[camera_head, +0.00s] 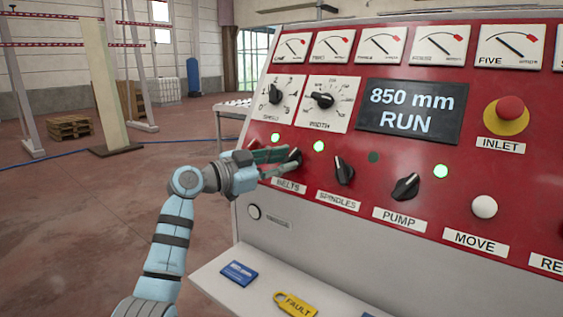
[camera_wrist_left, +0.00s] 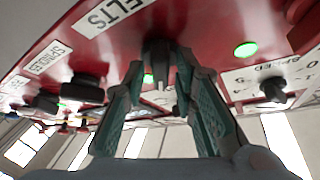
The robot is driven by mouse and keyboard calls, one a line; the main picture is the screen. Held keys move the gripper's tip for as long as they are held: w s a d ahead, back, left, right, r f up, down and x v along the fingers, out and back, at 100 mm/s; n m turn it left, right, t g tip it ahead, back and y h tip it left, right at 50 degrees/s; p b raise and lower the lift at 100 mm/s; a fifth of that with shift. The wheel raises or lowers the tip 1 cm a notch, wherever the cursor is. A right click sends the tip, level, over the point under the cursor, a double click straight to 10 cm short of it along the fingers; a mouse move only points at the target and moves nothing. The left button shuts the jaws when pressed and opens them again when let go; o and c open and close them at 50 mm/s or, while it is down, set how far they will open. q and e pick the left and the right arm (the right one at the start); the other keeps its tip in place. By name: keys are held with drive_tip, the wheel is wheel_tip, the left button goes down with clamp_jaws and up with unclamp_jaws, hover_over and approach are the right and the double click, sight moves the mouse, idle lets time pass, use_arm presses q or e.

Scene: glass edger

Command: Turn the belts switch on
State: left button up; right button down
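The belts switch (camera_head: 295,155) is a black rotary knob on the red panel, above the BELTS label (camera_head: 289,186). My left gripper (camera_head: 284,160) is at this knob and partly hides it, so its pointer direction is hard to read. In the left wrist view, the belts switch (camera_wrist_left: 158,52) sits between the two fingertips of the left gripper (camera_wrist_left: 160,75). The fingers look apart, with narrow gaps beside the knob; contact is not clear. A green lamp (camera_head: 275,138) is lit up-left of the knob. My right gripper is not in view.
The spindles knob (camera_head: 344,170) and pump knob (camera_head: 405,187) are to the right. Above are the speed dial (camera_head: 275,95), width dial (camera_head: 323,100) and a display (camera_head: 411,110) reading "850 mm RUN". A red inlet button (camera_head: 510,108) is at right. A yellow FAULT tag (camera_head: 296,304) lies below.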

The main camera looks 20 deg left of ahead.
use_arm(q)
drive_tip(key=v, duration=1.2)
drive_tip(key=shift+w, duration=0.1)
